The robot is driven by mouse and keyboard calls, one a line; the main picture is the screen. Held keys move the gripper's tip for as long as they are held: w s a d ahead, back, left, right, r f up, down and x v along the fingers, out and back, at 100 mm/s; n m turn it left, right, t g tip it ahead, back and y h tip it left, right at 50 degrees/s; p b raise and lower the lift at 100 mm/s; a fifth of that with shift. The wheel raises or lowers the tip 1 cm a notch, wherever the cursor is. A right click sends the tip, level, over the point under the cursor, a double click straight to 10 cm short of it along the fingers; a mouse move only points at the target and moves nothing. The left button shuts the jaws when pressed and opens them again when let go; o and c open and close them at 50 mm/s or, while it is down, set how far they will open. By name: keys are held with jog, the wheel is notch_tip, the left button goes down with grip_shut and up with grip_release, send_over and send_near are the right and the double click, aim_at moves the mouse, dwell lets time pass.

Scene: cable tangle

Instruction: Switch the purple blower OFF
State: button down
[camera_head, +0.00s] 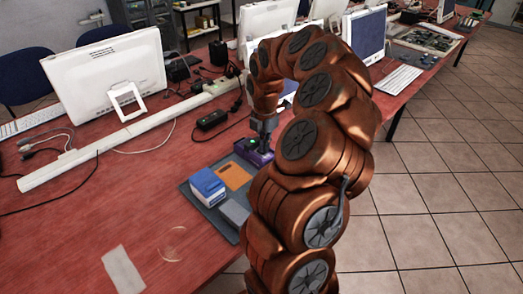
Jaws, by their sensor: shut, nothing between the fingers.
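The purple blower (243,147) sits at the back of a dark grey mat (195,197) on the red table. A small green spot shows on its top. My copper arm reaches down from above, and my gripper (264,149) is shut and empty at the right part of the blower. I cannot tell whether the fingertips touch it. The fingers and arm hide part of the blower, and I cannot make out its switch.
A blue and white box (207,186), an orange flat piece (234,176) and a grey block (234,212) lie on the mat. A black power adapter (212,120) with cables, a white cable channel (110,142) and monitors (108,80) stand behind.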

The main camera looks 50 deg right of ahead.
jog(key=shift+f, duration=0.45)
dwell(0.3)
jog(key=shift+r, duration=0.1)
jog(key=shift+r+p, duration=1.75)
jog(key=shift+r, duration=1.65)
